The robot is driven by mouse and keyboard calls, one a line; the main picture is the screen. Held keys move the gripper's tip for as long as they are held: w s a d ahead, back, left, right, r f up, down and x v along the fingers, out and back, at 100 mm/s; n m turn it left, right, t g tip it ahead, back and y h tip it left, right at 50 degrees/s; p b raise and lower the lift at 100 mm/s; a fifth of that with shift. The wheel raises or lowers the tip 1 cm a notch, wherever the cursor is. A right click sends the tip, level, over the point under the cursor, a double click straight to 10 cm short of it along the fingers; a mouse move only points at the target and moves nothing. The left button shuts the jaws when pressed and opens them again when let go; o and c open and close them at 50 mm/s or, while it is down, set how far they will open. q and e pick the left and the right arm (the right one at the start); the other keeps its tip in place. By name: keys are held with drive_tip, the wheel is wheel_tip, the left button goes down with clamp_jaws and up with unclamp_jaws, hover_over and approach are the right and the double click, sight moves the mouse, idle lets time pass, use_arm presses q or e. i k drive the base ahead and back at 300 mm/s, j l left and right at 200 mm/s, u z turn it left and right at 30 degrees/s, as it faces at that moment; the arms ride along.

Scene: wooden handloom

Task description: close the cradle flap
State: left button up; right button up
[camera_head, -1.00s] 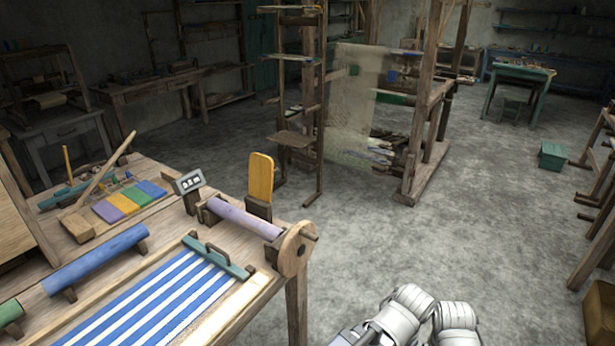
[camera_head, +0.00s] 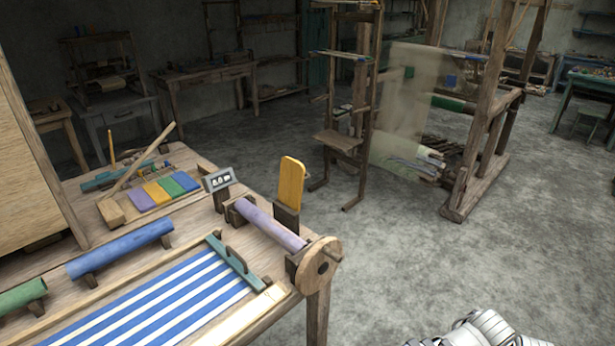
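A yellow flap (camera_head: 291,183) stands upright, leaning slightly, at the back right edge of the wooden table. It rises from a dark wooden block (camera_head: 286,218), behind the lilac roller (camera_head: 268,224). The roller lies across its supports, with a round wooden disc and crank (camera_head: 318,266) at its right end. The flap is raised and does not lie over the roller. Only a white part of my arm shows at the bottom edge, right of centre. Neither gripper's fingers are in view.
Blue-and-white striped cloth (camera_head: 160,306) with a teal bar (camera_head: 232,264) covers the table front. A small dial box (camera_head: 219,180), colour cards (camera_head: 163,191) and blue roll (camera_head: 120,249) stand left. A tall wooden frame stands behind.

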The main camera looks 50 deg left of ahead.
sight(292, 173)
drive_tip(key=i+l+u, duration=0.1)
drive_tip(key=i, duration=1.6)
drive_tip(key=i+u, duration=0.4)
drive_tip(key=i+l+u, duration=0.1)
drive_tip(key=i+u, duration=0.3)
drive_tip(key=i+j+u, duration=0.1)
drive_tip(key=i+u, duration=0.4)
drive_tip(key=u, duration=0.2)
drive_tip(key=i+l+u, duration=0.1)
drive_tip(key=i+u, duration=0.25)
drive_tip(key=u, duration=2.1)
drive_tip(key=k+j, duration=0.25)
drive_tip(key=k+j+u, duration=0.1)
drive_tip(key=j, duration=0.15)
